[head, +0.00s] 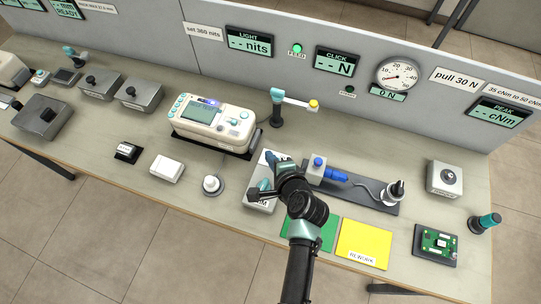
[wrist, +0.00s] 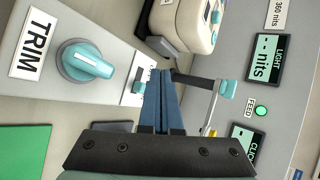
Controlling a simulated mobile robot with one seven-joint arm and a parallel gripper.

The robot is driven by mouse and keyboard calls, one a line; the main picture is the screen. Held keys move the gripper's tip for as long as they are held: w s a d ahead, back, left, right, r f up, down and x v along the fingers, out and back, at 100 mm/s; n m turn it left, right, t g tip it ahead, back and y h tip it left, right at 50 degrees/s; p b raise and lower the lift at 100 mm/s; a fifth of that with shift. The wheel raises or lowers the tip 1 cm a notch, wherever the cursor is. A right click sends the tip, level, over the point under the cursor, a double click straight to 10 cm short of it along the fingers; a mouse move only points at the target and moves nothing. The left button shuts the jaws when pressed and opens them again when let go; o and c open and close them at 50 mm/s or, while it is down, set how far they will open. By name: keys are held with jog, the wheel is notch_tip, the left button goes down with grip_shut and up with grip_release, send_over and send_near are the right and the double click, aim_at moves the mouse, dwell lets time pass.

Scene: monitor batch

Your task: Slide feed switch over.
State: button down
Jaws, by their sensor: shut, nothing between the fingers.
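The grey control box (head: 262,205) stands on the bench, partly hidden by my arm. In the wrist view the box (wrist: 92,22) carries a teal TRIM knob (wrist: 86,61) and a small white label (wrist: 139,86) near the fingers. My gripper (wrist: 160,73) is shut and empty, with its blue fingers together over the label end of the box. In the head view my gripper (head: 270,155) is at the far end of the box. I cannot make out the feed switch itself; the fingers may hide it. I cannot tell whether they touch it. The green FEED lamp (head: 297,48) is lit on the panel.
A cream instrument (head: 215,122) stands behind left of the box. A blue device on a dark base (head: 345,190) is close on the right. Green (head: 318,238) and yellow (head: 363,243) mats lie in front.

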jog(key=r+p, duration=0.2)
jog(key=s+r+p, duration=0.1)
jog(key=r+p, duration=0.1)
jog(key=r, duration=0.1)
jog(key=shift+a+p, duration=0.15)
jog(key=shift+p, duration=0.15)
dwell(0.4)
jog(key=w+r+n+t, duration=0.3)
jog(key=r, duration=0.9)
jog(key=w+r+n+t+h, duration=0.1)
jog(key=w+r+n+t, duration=0.2)
jog(key=r, duration=0.9)
jog(key=w+r+n+t, duration=0.2)
jog(key=w+r+n, duration=0.15)
jog(key=r, duration=0.85)
jog(key=s+r+n+t+h, duration=0.1)
jog(key=s+r+n+t, duration=0.1)
jog(key=r, duration=0.7)
jog(key=s+r+n+t, duration=0.1)
jog(key=s+r+t, duration=0.15)
jog(key=r, duration=0.75)
jog(key=s+r+n+t+h, duration=0.2)
jog(key=s+r+t, duration=0.3)
jog(key=s+r, duration=0.8)
notch_tip(320, 180, up, 2)
jog(key=shift+s+d+r+n, duration=0.15)
jog(key=shift+d+n, duration=0.2)
jog(key=shift+n, duration=0.4)
